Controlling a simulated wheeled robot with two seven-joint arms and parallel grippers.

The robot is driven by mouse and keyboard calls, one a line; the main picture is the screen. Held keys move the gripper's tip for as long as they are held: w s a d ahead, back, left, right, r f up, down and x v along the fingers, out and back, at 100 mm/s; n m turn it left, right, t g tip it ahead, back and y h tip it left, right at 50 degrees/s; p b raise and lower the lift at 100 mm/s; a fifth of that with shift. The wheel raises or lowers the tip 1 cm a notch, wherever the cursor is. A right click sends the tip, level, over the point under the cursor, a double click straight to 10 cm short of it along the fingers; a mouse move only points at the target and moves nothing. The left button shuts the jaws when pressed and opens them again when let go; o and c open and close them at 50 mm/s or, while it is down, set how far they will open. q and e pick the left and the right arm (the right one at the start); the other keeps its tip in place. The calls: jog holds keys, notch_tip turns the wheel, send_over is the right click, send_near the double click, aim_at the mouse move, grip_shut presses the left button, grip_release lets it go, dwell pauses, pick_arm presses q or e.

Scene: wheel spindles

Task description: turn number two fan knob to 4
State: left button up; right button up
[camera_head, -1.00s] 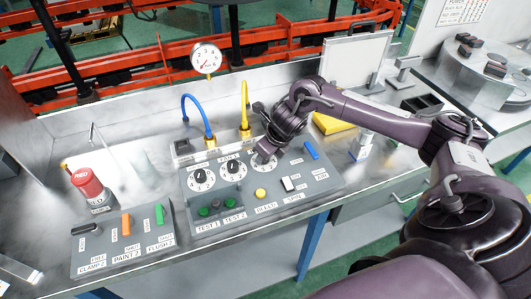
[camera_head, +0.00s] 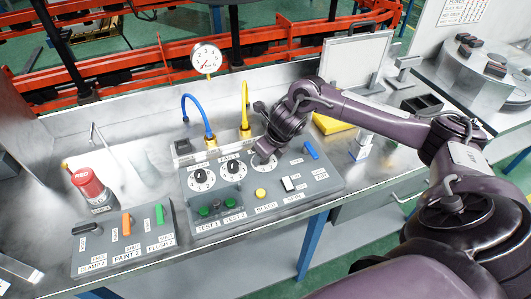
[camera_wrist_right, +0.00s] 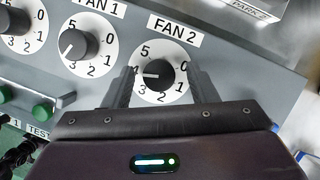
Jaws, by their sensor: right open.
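The FAN 2 knob (camera_wrist_right: 160,73) is a black round knob on a white dial on the grey control panel. In the right wrist view its white pointer mark faces left, at the 4. My right gripper (camera_wrist_right: 166,84) is open, with one finger on each side of the knob and a visible gap on both sides. In the head view my right gripper (camera_head: 265,152) is over the rightmost dial (camera_head: 264,163) and partly hides it. My left gripper is not in view.
The FAN 1 knob (camera_wrist_right: 80,44) sits just left of FAN 2, with another dial (camera_head: 201,179) further left. Green buttons (camera_head: 209,209), a yellow button (camera_head: 260,193) and a blue switch (camera_head: 311,150) share the panel. Blue and yellow hoses (camera_head: 245,104) rise behind it.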

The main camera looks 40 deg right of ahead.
jog(key=shift+r, duration=0.1)
jog(key=b+v, duration=0.1)
jog(key=v, duration=0.6)
jog(key=shift+r, duration=0.3)
jog(key=shift+s+f, duration=0.1)
jog(key=shift+s, duration=0.1)
